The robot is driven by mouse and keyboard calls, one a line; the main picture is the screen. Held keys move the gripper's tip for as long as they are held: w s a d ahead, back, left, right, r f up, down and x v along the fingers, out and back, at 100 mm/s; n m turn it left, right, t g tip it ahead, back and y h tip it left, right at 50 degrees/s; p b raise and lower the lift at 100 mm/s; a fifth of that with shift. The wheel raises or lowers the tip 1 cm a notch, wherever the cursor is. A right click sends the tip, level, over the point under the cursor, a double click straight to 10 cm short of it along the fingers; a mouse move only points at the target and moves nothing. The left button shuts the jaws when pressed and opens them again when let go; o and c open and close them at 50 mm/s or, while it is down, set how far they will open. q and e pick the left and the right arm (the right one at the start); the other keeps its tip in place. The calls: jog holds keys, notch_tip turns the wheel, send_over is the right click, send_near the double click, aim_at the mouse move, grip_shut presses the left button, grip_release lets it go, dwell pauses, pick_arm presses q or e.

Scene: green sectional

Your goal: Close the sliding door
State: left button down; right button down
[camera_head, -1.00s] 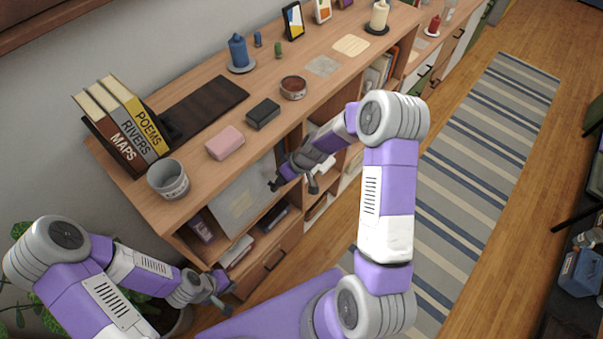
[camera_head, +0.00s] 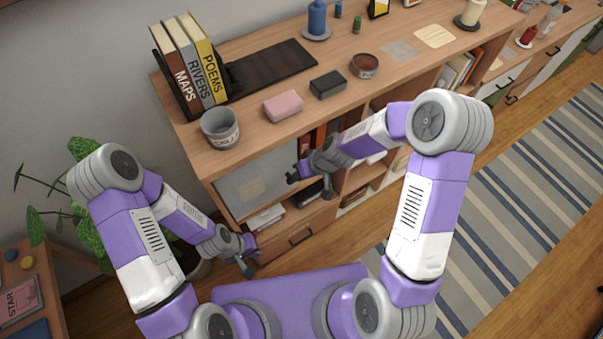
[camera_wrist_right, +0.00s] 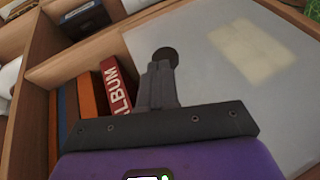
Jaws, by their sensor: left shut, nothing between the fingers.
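The sliding door is a grey panel (camera_head: 250,180) with a paler rectangle on it, set in the left end of the wooden cabinet. The wrist view shows the panel (camera_wrist_right: 285,95) at right. Beside its edge is an open compartment with a red album (camera_wrist_right: 117,88) and an orange book (camera_wrist_right: 90,97). My right gripper (camera_head: 296,177) is at this edge. Its fingers (camera_wrist_right: 160,82) look shut together, their tips at a dark round spot (camera_wrist_right: 165,56) on the panel; contact cannot be told. My left gripper (camera_head: 246,262) is shut and empty, low in front of the cabinet's left end.
The cabinet top (camera_head: 240,165) holds books (camera_head: 190,70), a grey cup (camera_head: 220,128), a pink block (camera_head: 283,106), a black block (camera_head: 328,85) and a bowl (camera_head: 364,65). A plant (camera_head: 95,200) stands left. A striped rug (camera_head: 520,190) covers open floor at right.

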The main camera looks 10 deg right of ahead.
jog(key=shift+w, duration=0.15)
jog(key=w+d+p+v, duration=0.1)
jog(key=d+v, duration=0.1)
jog(key=v, duration=1.1)
jog(key=shift+f, duration=0.45)
jog(key=shift+d, duration=0.15)
jog(key=s+a+f+m+b, duration=0.1)
jog(key=s+f, duration=0.4)
jog(key=f, duration=0.5)
jog(key=s+a+f+m+g+b, duration=0.1)
jog(key=s+a+f+m+b, duration=0.1)
jog(key=f, duration=0.9)
jog(key=s+a+f+m+g+b, duration=0.1)
jog(key=s+a+f+m+b, duration=0.1)
jog(key=s+f+b, duration=0.3)
jog(key=s+f+m, duration=0.1)
jog(key=s+f, duration=0.2)
jog(key=f, duration=0.2)
jog(key=shift+a+f+h+b, duration=0.2)
jog(key=shift+f+h+b, duration=0.1)
jog(key=shift+h, duration=0.1)
